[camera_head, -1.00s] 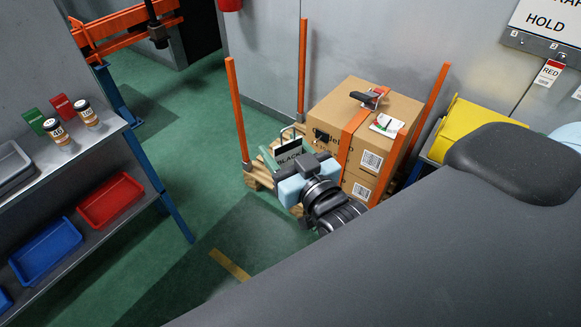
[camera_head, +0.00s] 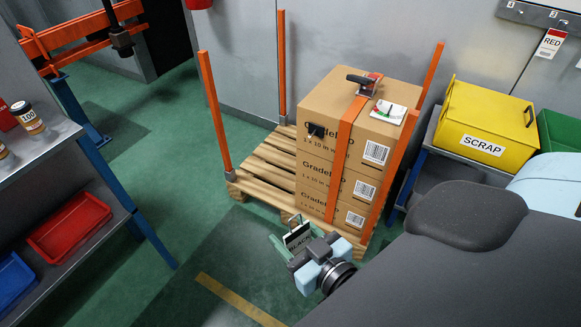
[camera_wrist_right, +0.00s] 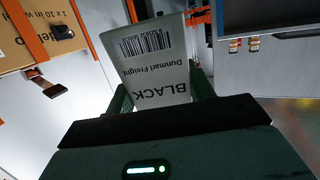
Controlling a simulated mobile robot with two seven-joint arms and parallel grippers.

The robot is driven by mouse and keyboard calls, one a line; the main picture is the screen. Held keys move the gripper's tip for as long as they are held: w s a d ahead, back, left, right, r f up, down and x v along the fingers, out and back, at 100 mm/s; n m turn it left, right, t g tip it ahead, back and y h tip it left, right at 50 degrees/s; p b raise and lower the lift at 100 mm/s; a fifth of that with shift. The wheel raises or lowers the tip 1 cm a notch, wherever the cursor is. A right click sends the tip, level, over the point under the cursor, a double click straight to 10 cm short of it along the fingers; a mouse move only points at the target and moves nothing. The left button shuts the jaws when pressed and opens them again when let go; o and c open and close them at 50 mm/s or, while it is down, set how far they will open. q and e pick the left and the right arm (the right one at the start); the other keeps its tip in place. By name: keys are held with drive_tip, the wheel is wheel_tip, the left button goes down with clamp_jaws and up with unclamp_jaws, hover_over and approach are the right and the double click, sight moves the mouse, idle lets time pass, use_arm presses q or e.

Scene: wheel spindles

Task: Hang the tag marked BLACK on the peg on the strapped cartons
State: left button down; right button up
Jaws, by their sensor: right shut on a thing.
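The white tag marked BLACK (camera_head: 298,235) is held in my right gripper (camera_head: 287,243), which is shut on it. In the right wrist view the tag (camera_wrist_right: 155,60) stands out between the green fingers (camera_wrist_right: 160,92), with its print upside down. The strapped cartons (camera_head: 318,180) are stacked on a pallet, with an orange strap (camera_head: 343,145) around them. A dark peg (camera_head: 316,130) sticks out from the top carton's front face. It also shows in the right wrist view (camera_wrist_right: 55,90), left of the tag and apart from it. My left gripper is out of view.
Orange posts (camera_head: 214,115) rise from the wooden pallet (camera_head: 250,170). A strap tool (camera_head: 366,83) sits on top of the cartons. A yellow SCRAP bin (camera_head: 485,115) stands at right. A shelf with a red tray (camera_head: 70,227) is at left. The floor between is clear.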

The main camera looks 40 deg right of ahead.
wheel_tip(320, 180, down, 18)
drive_tip(key=s+g+b, duration=0.2)
drive_tip(key=g+b, duration=0.1)
drive_tip(key=b, duration=1)
drive_tip(key=shift+a+f, duration=0.2)
drive_tip(key=shift+f, duration=0.05)
drive_tip(key=shift+s, duration=0.1)
